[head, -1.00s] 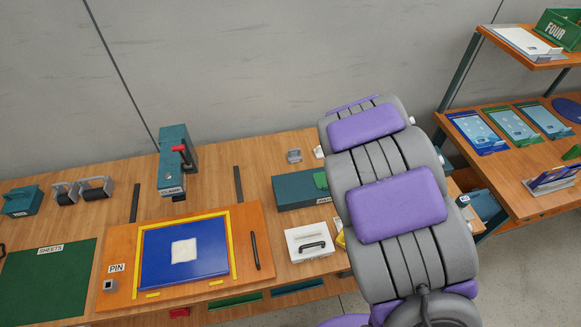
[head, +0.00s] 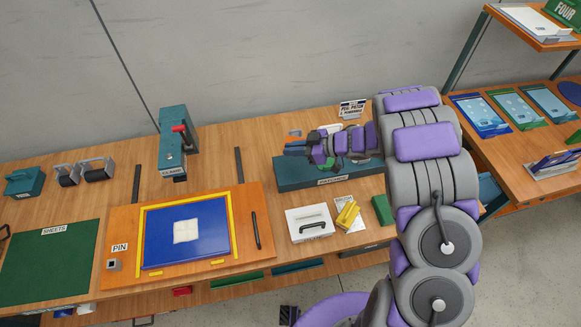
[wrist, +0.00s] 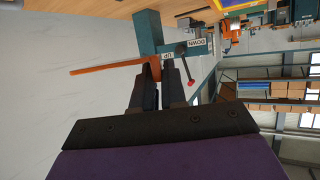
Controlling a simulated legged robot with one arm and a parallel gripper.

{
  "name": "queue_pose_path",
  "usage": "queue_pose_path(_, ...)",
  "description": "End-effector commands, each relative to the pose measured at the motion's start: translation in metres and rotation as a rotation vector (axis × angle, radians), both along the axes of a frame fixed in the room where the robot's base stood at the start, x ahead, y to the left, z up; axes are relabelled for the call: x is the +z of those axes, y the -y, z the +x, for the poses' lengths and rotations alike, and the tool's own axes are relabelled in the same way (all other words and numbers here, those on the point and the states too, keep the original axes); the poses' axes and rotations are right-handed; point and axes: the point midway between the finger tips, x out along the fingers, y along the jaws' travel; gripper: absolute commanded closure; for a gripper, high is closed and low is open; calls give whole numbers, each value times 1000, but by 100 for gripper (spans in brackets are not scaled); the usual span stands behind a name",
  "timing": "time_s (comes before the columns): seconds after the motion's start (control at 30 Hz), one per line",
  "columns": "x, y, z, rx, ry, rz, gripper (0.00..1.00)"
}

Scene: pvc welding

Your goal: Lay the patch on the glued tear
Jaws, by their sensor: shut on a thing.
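The blue sheet (head: 160,248) lies in a yellow frame on the orange board. A whitish square (head: 187,231) near its middle marks the glued area; the tear itself is too small to make out. My gripper (head: 290,149) is above the long teal box at the middle back, right of the sheet. In the wrist view its dark fingers (wrist: 160,82) are closed on a thin orange piece (wrist: 110,67), seen edge-on, which appears to be the patch. The piece is hard to make out in the head view.
A teal clamp (head: 173,150) with a red lever stands behind the board; it also shows in the wrist view (wrist: 147,33). Rollers (head: 96,170) stand left.

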Motion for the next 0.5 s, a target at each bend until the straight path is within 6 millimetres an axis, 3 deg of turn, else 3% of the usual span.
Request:
queue_pose_path(0.17,-5,3,-11,56,-3,1,100)
queue_pose_path(0.5,-8,2,-12,58,-2,1,100)
